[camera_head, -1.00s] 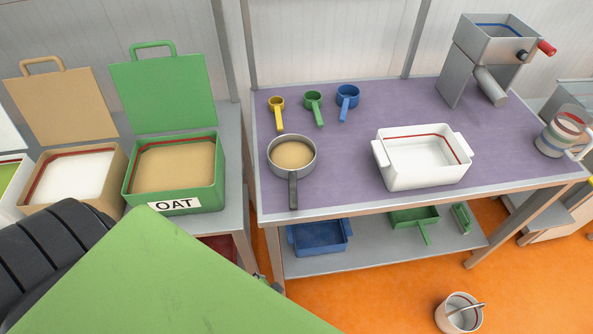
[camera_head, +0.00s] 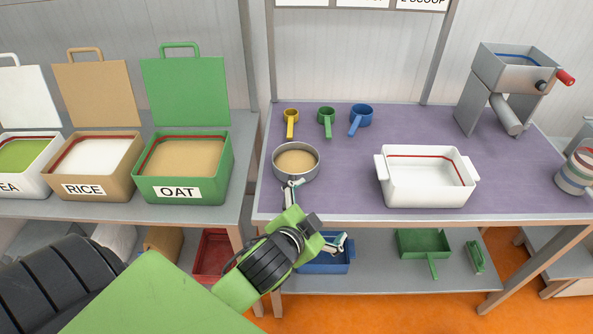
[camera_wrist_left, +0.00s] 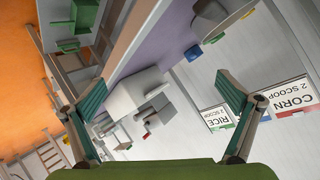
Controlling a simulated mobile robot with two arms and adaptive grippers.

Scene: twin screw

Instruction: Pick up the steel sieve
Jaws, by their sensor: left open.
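The steel sieve (camera_head: 296,162) is a round grey pan with a tan surface inside, on the front left of the purple tabletop. Its handle, which pointed to the front edge in the earlier head view, is now mostly hidden behind my left gripper (camera_head: 316,215). My left gripper is open, its fingers spread at the table's front edge, one fingertip just in front of the sieve's rim. I cannot tell whether it touches the handle. In the left wrist view nothing lies between the fingers (camera_wrist_left: 160,92); a grey rounded thing at the top may be the sieve. My right gripper is not in view.
Yellow (camera_head: 291,118), green (camera_head: 326,120) and blue (camera_head: 361,117) scoops lie behind the sieve. A white tub (camera_head: 428,196) stands to the right, a grey mill (camera_head: 510,80) at the back right. The oat bin (camera_head: 183,178) is on the left table. A shelf lies below.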

